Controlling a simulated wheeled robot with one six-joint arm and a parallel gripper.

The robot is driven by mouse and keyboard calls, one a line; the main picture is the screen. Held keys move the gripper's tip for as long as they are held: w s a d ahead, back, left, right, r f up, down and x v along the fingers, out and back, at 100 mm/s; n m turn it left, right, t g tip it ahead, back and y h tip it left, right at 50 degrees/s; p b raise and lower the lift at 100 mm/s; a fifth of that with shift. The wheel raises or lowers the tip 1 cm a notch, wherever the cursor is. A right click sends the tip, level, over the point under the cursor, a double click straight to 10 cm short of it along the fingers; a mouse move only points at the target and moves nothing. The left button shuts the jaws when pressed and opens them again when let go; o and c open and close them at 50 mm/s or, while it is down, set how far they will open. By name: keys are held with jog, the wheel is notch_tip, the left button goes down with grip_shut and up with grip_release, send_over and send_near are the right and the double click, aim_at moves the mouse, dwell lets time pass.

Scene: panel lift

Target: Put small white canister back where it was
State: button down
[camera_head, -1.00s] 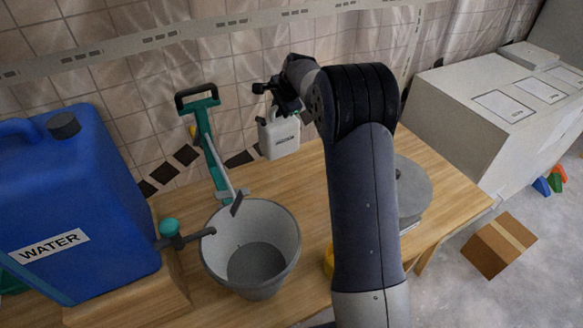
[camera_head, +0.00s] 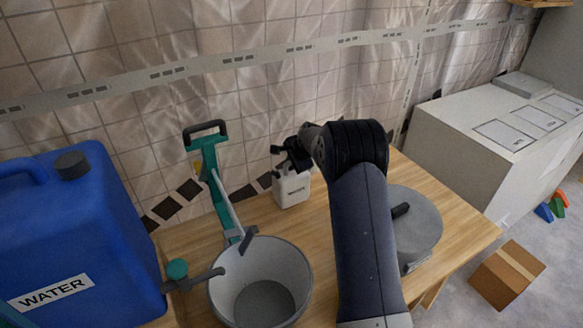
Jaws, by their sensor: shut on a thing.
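The small white canister (camera_head: 291,190) is at the back of the wooden table, close to the tiled wall. It looks upright, with its base at about the level of the table top; I cannot tell whether it touches the wood. My gripper (camera_head: 284,166) is shut on the canister at its top. The gripper and wrist hide the canister's top and part of its right side.
A blue water jug (camera_head: 100,215) fills the left. A round grey lidded thing (camera_head: 424,222) sits right of my arm. Bare wood (camera_head: 258,217) shows in front of the canister.

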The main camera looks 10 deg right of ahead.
jog(key=shift+f, duration=0.85)
jog(key=shift+f, duration=0.2)
jog(key=c, duration=1.4)
grip_release()
jog(key=shift+o, duration=0.2)
jog(key=shift+s+r, duration=0.1)
jog(key=shift+r, duration=0.25)
jog(key=b+v, duration=0.1)
jog(key=v, duration=1)
jog(key=shift+s+r, duration=0.2)
